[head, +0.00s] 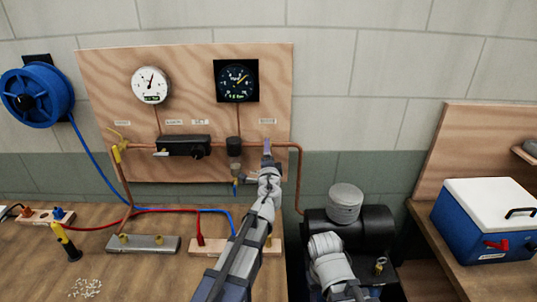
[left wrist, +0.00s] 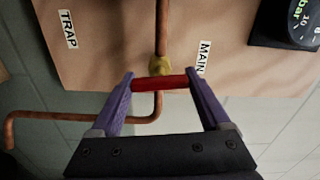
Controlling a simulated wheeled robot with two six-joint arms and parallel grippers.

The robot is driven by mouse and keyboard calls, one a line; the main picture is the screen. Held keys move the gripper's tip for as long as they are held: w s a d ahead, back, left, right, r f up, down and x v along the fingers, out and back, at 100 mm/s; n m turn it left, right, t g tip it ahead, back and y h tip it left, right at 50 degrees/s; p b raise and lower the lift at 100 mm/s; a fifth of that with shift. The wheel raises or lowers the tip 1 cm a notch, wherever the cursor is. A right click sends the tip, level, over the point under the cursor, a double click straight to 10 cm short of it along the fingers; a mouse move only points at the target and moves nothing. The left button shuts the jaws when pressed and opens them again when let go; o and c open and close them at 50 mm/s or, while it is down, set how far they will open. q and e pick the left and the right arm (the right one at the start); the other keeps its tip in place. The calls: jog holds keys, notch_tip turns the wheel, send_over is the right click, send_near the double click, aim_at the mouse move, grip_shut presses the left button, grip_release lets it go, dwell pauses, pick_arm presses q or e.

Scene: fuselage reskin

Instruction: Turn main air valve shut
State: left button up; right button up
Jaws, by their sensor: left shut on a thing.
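The main air valve (left wrist: 160,65) is a brass body on a copper pipe, beside the MAIN label (left wrist: 204,58) on the wooden panel. Its red handle (left wrist: 160,83) lies crosswise to the pipe in the left wrist view. My left gripper (left wrist: 160,85) is shut on the red handle, with one purple finger at each end of it. In the head view my left gripper (head: 267,147) reaches up to the pipe at the panel's right side and hides the valve. My right gripper is not visible.
Two gauges (head: 151,85) (head: 237,81) and a black pipe fitting (head: 183,146) are on the panel (head: 200,60). A filter bowl (head: 234,147) hangs close left of my left gripper. A black tank (head: 370,225) stands right of the bench. A blue cooler (head: 485,225) is far right.

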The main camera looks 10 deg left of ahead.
pick_arm(q)
jog(key=shift+m, duration=0.9)
jog(key=o, duration=1.2)
jog(key=s, duration=0.2)
jog(key=s+d, duration=0.1)
jog(key=s, duration=0.4)
jog(key=shift+s+d, duration=0.3)
jog(key=shift+s, duration=0.05)
